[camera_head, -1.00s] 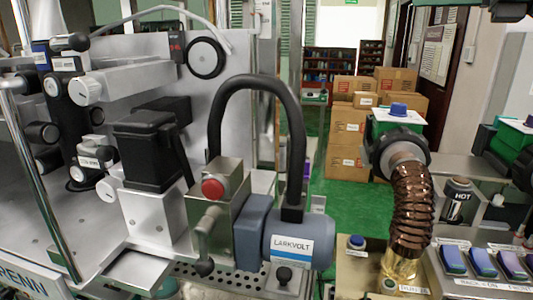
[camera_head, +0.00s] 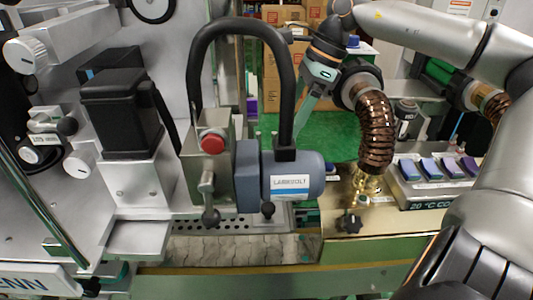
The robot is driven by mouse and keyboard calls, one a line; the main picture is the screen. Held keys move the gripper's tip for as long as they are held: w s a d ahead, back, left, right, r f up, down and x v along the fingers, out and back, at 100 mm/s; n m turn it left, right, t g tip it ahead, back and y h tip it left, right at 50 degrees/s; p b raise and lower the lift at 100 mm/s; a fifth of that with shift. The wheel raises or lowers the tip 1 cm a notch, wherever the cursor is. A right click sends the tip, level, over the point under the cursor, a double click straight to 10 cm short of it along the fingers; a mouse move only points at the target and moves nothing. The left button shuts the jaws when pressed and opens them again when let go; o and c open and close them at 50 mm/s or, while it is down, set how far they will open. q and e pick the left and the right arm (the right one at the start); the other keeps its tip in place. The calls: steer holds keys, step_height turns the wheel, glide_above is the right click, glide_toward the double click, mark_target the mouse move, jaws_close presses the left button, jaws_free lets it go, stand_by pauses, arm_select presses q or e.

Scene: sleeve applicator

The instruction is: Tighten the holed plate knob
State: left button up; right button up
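The perforated metal plate (camera_head: 240,222) lies in front of the blue-grey motor (camera_head: 292,180) labelled LARKVOLT. A small black knob (camera_head: 268,209) stands at this plate, just below the motor, and looks like the holed plate knob. My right gripper (camera_head: 298,115) hangs behind the motor and its black hose, left of the copper-coloured bellows hose. It points down and left, away from the knob. Its slim pale finger part is partly hidden by the hose, and I cannot tell its opening. My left gripper is out of view.
A black star knob (camera_head: 350,222) stands on the brass-coloured deck right of the plate. The copper-coloured bellows hose (camera_head: 377,130) rises behind it. A button panel (camera_head: 438,170) stands right.

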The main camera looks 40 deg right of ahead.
steer(key=x, duration=1)
steer(key=shift+w+p, duration=0.1)
steer(key=shift+p, duration=0.2)
steer(key=shift+c, duration=0.2)
jaws_close()
